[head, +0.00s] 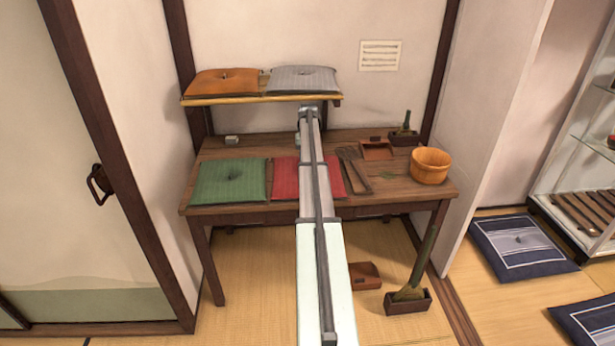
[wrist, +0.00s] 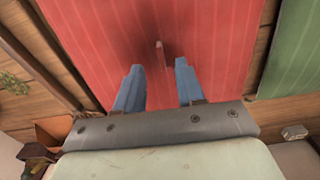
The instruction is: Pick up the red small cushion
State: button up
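The red small cushion (head: 284,184) lies flat on the wooden table, partly hidden behind my arm in the head view. In the wrist view the red cushion (wrist: 220,40) fills most of the upper picture, with a small red tuft (wrist: 160,55) at its dimpled middle. My gripper (wrist: 159,68) is open and empty above the cushion. Its two blue fingers are apart, with the tuft showing between and just beyond their tips. I cannot tell whether they touch the cushion. In the head view my arm hides most of the gripper.
A green cushion (head: 230,181) lies left of the red one. Wooden utensils (head: 354,170) lie close on its right, with a wooden bucket (head: 430,166) farther right. A shelf (head: 230,101) above the table's back holds an orange cushion (head: 221,83) and a grey cushion (head: 303,80).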

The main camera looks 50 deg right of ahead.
jog(key=shift+w+d+f, duration=0.1)
jog(key=shift+f, duration=1.1)
jog(key=shift+w+d+f, duration=0.1)
jog(key=shift+f, duration=1.05)
jog(key=shift+c, duration=0.3)
grip_shut()
